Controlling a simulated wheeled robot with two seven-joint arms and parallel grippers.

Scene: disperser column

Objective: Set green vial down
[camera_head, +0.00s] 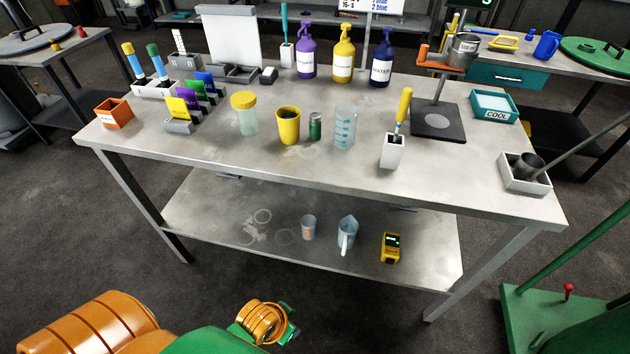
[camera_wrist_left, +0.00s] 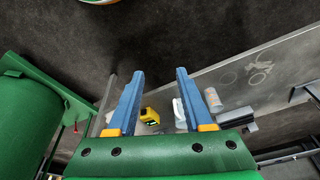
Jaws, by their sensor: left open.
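The green vial (camera_head: 315,127) stands upright on the steel table, between a yellow cup (camera_head: 288,127) and a clear beaker with teal marks (camera_head: 344,127). No gripper is near it. In the left wrist view my left gripper (camera_wrist_left: 160,76) is open, with its two blue fingers apart and nothing between them. In the head view, parts of my arm show at the bottom, in front of the table, but the fingers cannot be made out. The vial is not visible in the wrist view. My right gripper is in neither view.
The steel table (camera_head: 240,160) also holds a yellow-lidded jar (camera_head: 244,113), a white holder (camera_head: 391,150), a stand with a dark base (camera_head: 438,122) and several bottles behind. The lower shelf (camera_head: 200,215) carries a cup, a jug and a yellow device (camera_head: 390,247). The table's front strip is clear.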

